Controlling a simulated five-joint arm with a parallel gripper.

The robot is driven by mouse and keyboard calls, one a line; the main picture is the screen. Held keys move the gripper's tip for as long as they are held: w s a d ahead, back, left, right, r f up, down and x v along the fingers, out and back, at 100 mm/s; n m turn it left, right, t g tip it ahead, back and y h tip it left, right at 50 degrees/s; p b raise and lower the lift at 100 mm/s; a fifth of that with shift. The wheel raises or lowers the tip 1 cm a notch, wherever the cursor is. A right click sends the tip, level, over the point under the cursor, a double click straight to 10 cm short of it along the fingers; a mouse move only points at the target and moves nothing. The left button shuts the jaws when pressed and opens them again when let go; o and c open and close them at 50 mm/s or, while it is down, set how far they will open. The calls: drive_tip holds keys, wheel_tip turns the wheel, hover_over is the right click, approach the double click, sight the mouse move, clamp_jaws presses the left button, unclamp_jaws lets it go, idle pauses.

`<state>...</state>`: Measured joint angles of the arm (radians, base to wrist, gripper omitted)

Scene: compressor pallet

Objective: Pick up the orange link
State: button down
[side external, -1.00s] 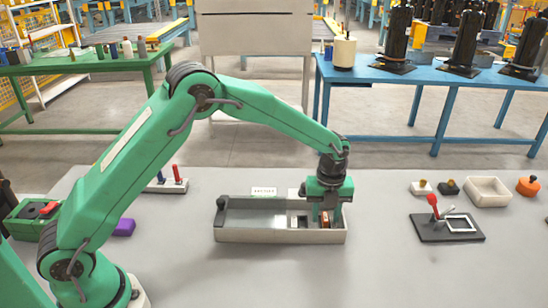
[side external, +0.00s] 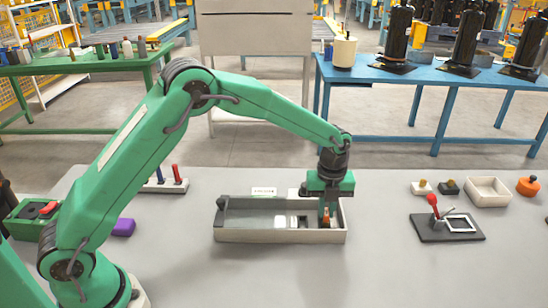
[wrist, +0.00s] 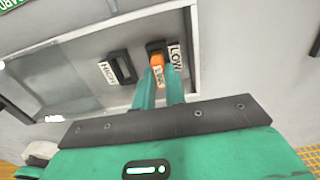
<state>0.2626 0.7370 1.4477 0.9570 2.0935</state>
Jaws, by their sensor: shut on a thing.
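The orange link (wrist: 157,61) shows in the wrist view between the tips of my gripper's two green fingers (wrist: 160,80), with a pale lettered label on it. My gripper is shut on it. A dark piece sits just beyond it, next to a LOW label. In the side view my gripper (side external: 327,208) points down into the right end of a shallow grey tray (side external: 265,237), and the orange link (side external: 327,218) shows small at the fingertips. I cannot tell whether the link still touches the tray.
A dark slot piece (wrist: 124,67) lies by a HIGH label (wrist: 107,73) in the tray. The tray walls are close around the gripper. A dark plate (side external: 430,232) with a red-knobbed lever and a white tray (side external: 488,190) stand to the right. The bench front is clear.

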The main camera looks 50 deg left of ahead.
wheel_tip(320, 180, up, 3)
drive_tip(key=shift+f, duration=0.1)
drive_tip(key=s+d+r, duration=0.6)
drive_tip(key=s+d, duration=0.2)
drive_tip(key=shift+s+r, duration=0.2)
drive_tip(key=shift+r, duration=0.1)
